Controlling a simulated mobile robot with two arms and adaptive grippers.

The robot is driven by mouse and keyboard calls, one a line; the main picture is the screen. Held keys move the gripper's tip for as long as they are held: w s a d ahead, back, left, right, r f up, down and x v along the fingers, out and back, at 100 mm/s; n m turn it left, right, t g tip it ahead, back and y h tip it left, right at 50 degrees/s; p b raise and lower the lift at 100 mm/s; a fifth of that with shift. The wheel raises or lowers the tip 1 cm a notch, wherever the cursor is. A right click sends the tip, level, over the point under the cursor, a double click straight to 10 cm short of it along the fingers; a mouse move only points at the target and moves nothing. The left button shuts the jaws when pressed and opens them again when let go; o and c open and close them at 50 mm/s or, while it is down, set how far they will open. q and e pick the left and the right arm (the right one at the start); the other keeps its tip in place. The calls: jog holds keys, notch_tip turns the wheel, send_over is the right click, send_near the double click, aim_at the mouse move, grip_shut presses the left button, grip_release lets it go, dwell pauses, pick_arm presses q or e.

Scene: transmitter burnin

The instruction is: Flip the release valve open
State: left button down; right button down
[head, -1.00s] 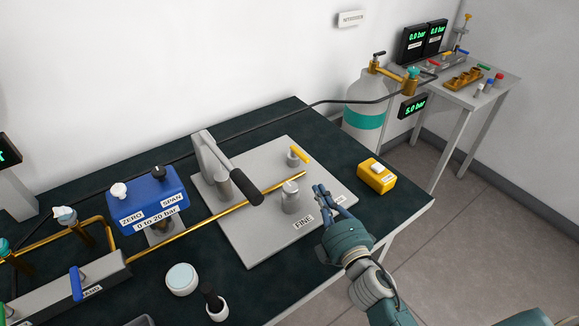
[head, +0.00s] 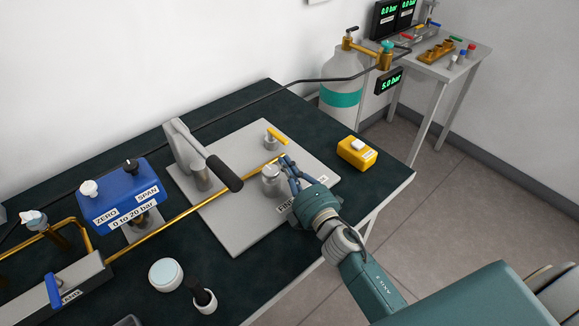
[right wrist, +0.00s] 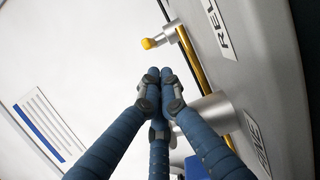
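The release valve is a small grey post with a yellow lever (head: 277,136) at the far side of a grey plate on the bench. In the right wrist view its yellow lever end (right wrist: 148,43) shows beside a partly visible label starting "REL" (right wrist: 218,25). My right gripper (head: 287,165) is over the plate, just nearer than the valve and next to the grey FINE knob (head: 271,181). In the right wrist view its blue fingers (right wrist: 160,76) come together at the tips with nothing between them. The tips look apart from the lever. My left gripper is not in view.
A grey pump handle with a black grip (head: 225,173) rises left of the valve. A brass pipe (head: 190,216) crosses the plate (head: 243,232). A yellow box (head: 356,154) sits to the right. A gas cylinder (head: 343,84) stands behind the bench.

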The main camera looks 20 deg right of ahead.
aim_at(278, 138)
jog(key=w, duration=0.4)
jog(key=shift+w+a, duration=0.25)
jog(key=shift+w, duration=0.05)
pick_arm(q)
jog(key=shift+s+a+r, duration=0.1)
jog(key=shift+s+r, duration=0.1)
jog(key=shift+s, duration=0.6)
pick_arm(e)
jog(key=shift+w+a, duration=0.1)
jog(key=shift+w, duration=0.6)
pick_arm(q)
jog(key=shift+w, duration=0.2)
pick_arm(e)
jog(key=shift+s+d, duration=0.1)
jog(key=shift+d, duration=0.3)
